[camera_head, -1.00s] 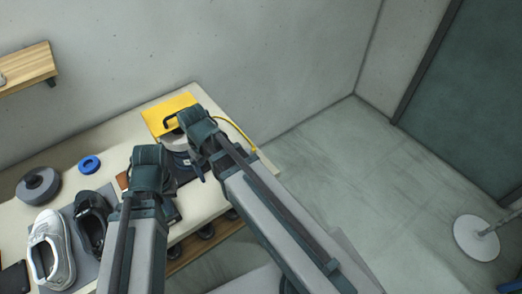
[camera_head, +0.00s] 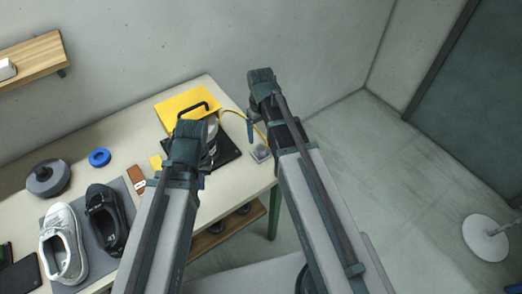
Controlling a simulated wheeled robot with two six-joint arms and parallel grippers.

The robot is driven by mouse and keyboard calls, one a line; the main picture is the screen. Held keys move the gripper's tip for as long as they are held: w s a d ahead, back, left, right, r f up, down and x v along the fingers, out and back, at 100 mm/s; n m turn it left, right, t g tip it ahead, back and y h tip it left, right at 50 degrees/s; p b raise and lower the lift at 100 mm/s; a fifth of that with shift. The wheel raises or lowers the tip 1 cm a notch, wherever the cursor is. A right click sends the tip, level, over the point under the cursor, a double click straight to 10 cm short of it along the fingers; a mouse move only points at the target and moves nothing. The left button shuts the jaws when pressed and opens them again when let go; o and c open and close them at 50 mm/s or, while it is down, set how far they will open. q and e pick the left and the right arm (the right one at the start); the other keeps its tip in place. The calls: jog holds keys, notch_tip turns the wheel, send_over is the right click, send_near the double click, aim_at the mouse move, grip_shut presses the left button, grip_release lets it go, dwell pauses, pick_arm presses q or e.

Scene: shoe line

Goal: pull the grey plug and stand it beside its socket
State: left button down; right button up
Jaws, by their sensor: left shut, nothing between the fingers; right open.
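A small grey block (camera_head: 261,153) sits near the right edge of the table, close to the end of a yellow cable (camera_head: 238,113). I cannot tell which part of it is plug and which is socket. My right gripper (camera_head: 256,128) is open and empty, above and just left of the block at the table's right edge. My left gripper (camera_head: 190,150) is shut and empty, over the table in front of the yellow case. Its fingers are mostly hidden by its own wrist.
A yellow case (camera_head: 180,104) and a dark plate (camera_head: 228,150) with a round metal item lie behind my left gripper. A blue ring (camera_head: 99,157), a grey round weight (camera_head: 48,178), a white shoe (camera_head: 64,245) and a black shoe (camera_head: 106,218) stand at left.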

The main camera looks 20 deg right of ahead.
aim_at(261, 147)
pick_arm(q)
jog(key=shift+f, duration=0.1)
pick_arm(e)
jog(key=shift+f, duration=0.15)
pick_arm(q)
notch_tip(261, 147, down, 9)
jog(key=b, duration=0.9)
pick_arm(e)
notch_tip(261, 147, down, 9)
jog(key=shift+r, duration=0.1)
grip_shut()
pick_arm(q)
jog(key=shift+r, duration=0.25)
pick_arm(e)
jog(key=shift+r, duration=0.2)
